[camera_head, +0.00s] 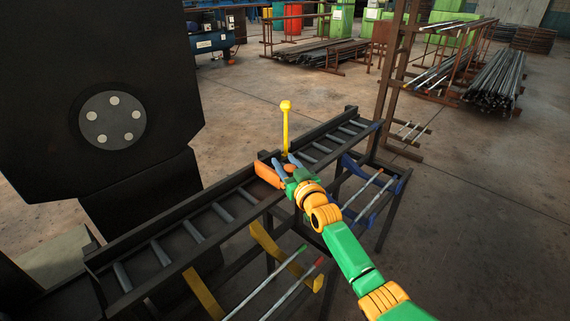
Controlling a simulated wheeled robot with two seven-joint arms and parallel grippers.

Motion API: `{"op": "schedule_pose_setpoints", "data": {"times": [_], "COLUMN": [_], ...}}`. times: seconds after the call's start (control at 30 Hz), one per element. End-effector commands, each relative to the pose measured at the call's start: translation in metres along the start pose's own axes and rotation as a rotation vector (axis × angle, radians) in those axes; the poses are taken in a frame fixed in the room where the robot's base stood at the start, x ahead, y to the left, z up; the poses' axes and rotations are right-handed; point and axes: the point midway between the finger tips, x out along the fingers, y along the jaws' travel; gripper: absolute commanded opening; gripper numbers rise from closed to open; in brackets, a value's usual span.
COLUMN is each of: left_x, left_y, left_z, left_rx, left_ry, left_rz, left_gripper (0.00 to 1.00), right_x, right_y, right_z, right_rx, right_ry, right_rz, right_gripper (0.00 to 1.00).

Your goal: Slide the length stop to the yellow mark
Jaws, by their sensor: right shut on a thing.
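The orange length stop (268,175) sits on the dark roller conveyor (222,197), near its middle. My right gripper (286,164), with blue fingers, reaches in from the lower right and is shut on the stop; the fingers hide part of it. A yellow post with a ball top (286,124) stands upright on the conveyor's far side, just behind the fingers. It is the yellow marker that I see there; the exact gap between it and the stop is hard to tell. My left gripper is not in view.
A large black machine housing (95,85) with a round plate stands at the left. Racks of bars (494,80) stand at the back right. Blue side arms (365,170) and yellow side arms (265,240) hold bars below the conveyor. The concrete floor to the right is open.

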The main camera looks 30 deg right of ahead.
Motion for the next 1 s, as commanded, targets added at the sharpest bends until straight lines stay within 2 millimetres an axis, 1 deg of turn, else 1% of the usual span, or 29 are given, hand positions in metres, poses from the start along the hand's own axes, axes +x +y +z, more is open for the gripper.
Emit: {"op": "schedule_pose_setpoints", "data": {"times": [0.03,0.23,0.27,0.3,0.33,0.37,0.63,0.73,0.87,1.0], "left_x": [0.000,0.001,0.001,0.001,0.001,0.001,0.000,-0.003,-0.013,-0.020], "left_y": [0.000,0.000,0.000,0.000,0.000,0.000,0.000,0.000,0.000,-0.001], "left_z": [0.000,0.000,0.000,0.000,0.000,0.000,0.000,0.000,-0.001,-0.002], "left_rx": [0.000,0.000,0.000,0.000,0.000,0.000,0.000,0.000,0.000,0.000], "left_ry": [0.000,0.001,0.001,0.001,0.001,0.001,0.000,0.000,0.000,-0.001], "left_rz": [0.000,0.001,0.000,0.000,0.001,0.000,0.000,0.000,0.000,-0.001], "left_gripper": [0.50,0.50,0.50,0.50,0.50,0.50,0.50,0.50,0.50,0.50], "right_x": [0.000,0.000,0.000,0.000,0.000,0.000,0.000,-0.005,-0.023,-0.047], "right_y": [-0.002,-0.003,-0.003,-0.003,-0.003,-0.003,-0.002,-0.002,-0.002,-0.002], "right_z": [0.003,0.003,0.004,0.004,0.004,0.003,0.002,0.001,-0.001,0.000], "right_rx": [0.004,0.005,0.005,0.005,0.004,0.004,0.003,0.003,0.003,0.003], "right_ry": [-0.005,-0.007,-0.007,-0.007,-0.007,-0.007,-0.004,-0.005,-0.005,-0.005], "right_rz": [-0.004,-0.005,-0.005,-0.005,-0.005,-0.005,-0.003,-0.003,-0.004,-0.004], "right_gripper": [0.00,0.00,0.52,0.63,0.71,0.77,0.77,0.77,0.77,0.77]}}
